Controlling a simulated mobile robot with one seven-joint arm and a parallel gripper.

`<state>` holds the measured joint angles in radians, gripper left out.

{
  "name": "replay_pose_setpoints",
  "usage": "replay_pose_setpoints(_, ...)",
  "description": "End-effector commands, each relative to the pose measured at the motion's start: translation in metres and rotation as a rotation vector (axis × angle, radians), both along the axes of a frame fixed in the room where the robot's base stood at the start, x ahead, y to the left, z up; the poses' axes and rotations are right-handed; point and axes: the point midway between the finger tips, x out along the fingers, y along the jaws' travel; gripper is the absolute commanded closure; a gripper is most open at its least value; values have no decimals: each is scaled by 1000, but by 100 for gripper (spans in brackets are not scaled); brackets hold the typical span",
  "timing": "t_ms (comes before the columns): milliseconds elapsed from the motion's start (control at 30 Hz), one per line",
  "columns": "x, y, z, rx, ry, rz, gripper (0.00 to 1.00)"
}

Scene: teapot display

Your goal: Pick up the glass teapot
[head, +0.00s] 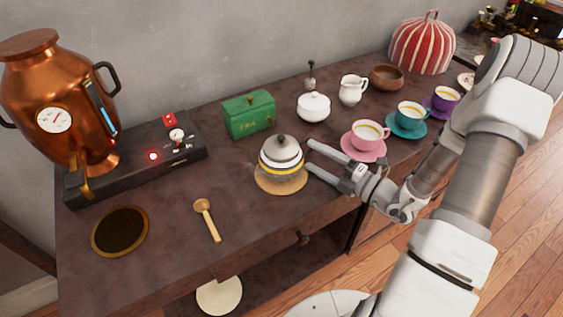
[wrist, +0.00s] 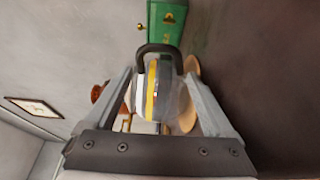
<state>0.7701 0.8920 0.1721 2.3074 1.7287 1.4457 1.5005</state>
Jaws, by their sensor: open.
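The glass teapot (head: 283,160) has a pale domed lid with a dark knob and a yellow band. It stands upright on a round wooden coaster (head: 267,187) near the table's front edge. My gripper (head: 308,157) is open, to the right of the teapot, with its fingers pointing at it. In the wrist view the teapot (wrist: 155,90) shows between the two open fingers of my gripper (wrist: 163,85). Its dark handle (wrist: 158,49) shows there, toward the upper finger ends. I cannot tell whether the fingers touch the teapot.
A green tea box (head: 249,114) and white sugar bowl (head: 313,107) stand behind the teapot. A pink cup (head: 365,137) is close behind my gripper. A wooden spoon (head: 208,221) lies left, beyond bare tabletop. A copper urn (head: 62,110) stands far left.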

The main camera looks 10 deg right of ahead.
Motion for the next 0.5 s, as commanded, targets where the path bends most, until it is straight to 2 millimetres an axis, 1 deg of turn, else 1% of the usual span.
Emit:
replay_pose_setpoints(200,24,22,-1,-1,-4,4,12)
replay_pose_setpoints(300,32,30,0,0,-1,2,12)
replay_pose_setpoints(500,36,33,2,1,0,0,12)
